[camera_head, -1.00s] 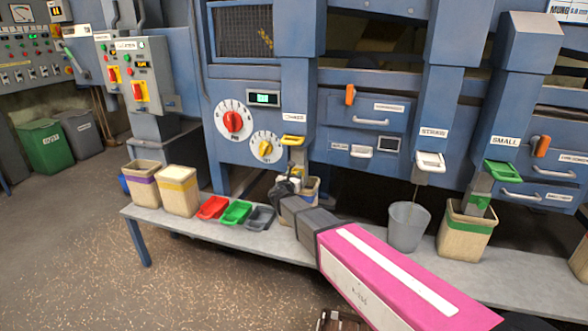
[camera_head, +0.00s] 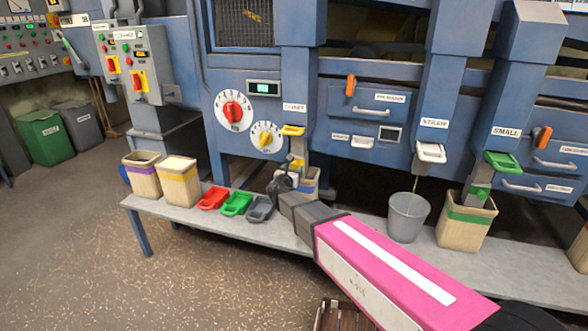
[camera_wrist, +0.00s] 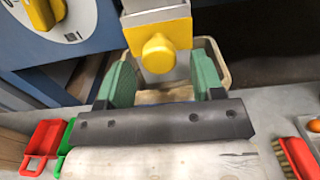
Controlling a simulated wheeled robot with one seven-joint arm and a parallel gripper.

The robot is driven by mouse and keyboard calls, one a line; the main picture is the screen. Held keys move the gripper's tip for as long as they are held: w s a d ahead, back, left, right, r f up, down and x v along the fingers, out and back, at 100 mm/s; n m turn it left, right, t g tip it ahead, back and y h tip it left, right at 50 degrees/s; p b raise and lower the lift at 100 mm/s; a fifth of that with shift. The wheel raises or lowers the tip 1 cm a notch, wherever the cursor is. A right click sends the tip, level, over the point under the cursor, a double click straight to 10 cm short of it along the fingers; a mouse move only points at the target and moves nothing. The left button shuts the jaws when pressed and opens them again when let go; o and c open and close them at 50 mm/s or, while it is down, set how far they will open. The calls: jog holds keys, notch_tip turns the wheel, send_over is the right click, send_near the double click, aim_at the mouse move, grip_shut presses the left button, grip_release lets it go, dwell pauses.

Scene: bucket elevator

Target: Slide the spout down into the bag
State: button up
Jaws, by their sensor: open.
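The spout (camera_wrist: 158,45) is a grey chute end with a yellow block and a round yellow knob, seen close in the wrist view. In the head view its yellow part (camera_head: 296,163) is below a yellow-lipped outlet. The beige bag (camera_wrist: 222,62) stands open behind and below the spout in the wrist view; in the head view its blue-banded side (camera_head: 311,186) is partly hidden by my gripper. My gripper (camera_wrist: 160,78) is open, its green fingers on either side of the knob with gaps visible. Whether the spout's lower end is inside the bag is hidden.
Red, green and grey scoops (camera_head: 236,204) lie on the bench (camera_head: 160,218) left of my gripper. A grey bucket (camera_head: 408,217) and a green-banded bag (camera_head: 465,222) stand to the right. A red-handled brush (camera_wrist: 297,157) lies at the right in the wrist view.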

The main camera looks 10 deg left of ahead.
jog(key=s, duration=0.8)
jog(key=shift+s+a, duration=0.15)
jog(key=shift+a, duration=0.15)
jog(key=d+f+m+g+h, duration=0.4)
jog(key=d+m, duration=0.5)
jog(key=d, duration=0.6)
jog(key=d+f+m+g+h, duration=0.2)
jog(key=d+f+m+g, duration=0.25)
jog(key=d+m, duration=0.65)
jog(key=s+d+f+m+g+y, duration=0.2)
jog(key=s+d+m+g+y, duration=0.1)
jog(key=s+d+m, duration=0.4)
jog(key=s+d+f+m+g+y, duration=0.3)
jog(key=s+d+m+g, duration=0.3)
jog(key=d, duration=0.6)
jog(key=shift+s+f+m+y, duration=0.2)
jog(key=shift+s+m+y, duration=0.4)
jog(key=shift+m, duration=0.5)
